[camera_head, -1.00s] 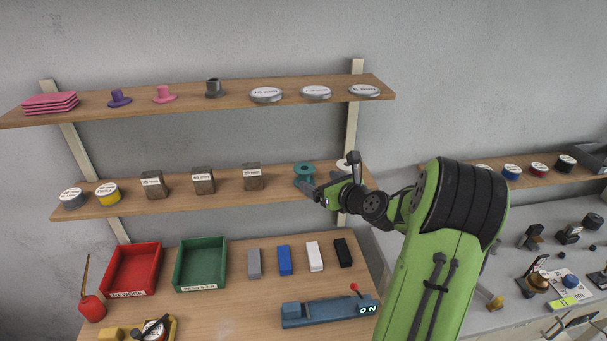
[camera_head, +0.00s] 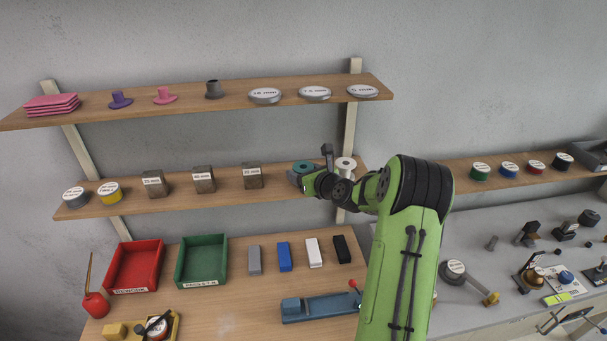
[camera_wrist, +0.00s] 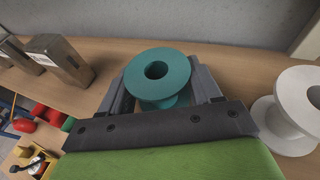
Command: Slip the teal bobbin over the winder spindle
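The teal bobbin (camera_head: 303,167) stands upright near the right end of the middle shelf (camera_head: 230,191). In the wrist view the bobbin (camera_wrist: 158,75) sits between the two fingers of my gripper (camera_wrist: 163,88), its round top and centre hole facing the camera. The fingers are spread on both sides of it, with its lower part partly hidden by my gripper body. I cannot tell whether either finger touches it.
A white bobbin (camera_head: 345,168) stands close on the right of the teal one, also in the wrist view (camera_wrist: 296,108). A metal block (camera_head: 252,177) is to its left. The upper shelf (camera_head: 190,108) overhangs. Several devices crowd the right bench (camera_head: 480,322).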

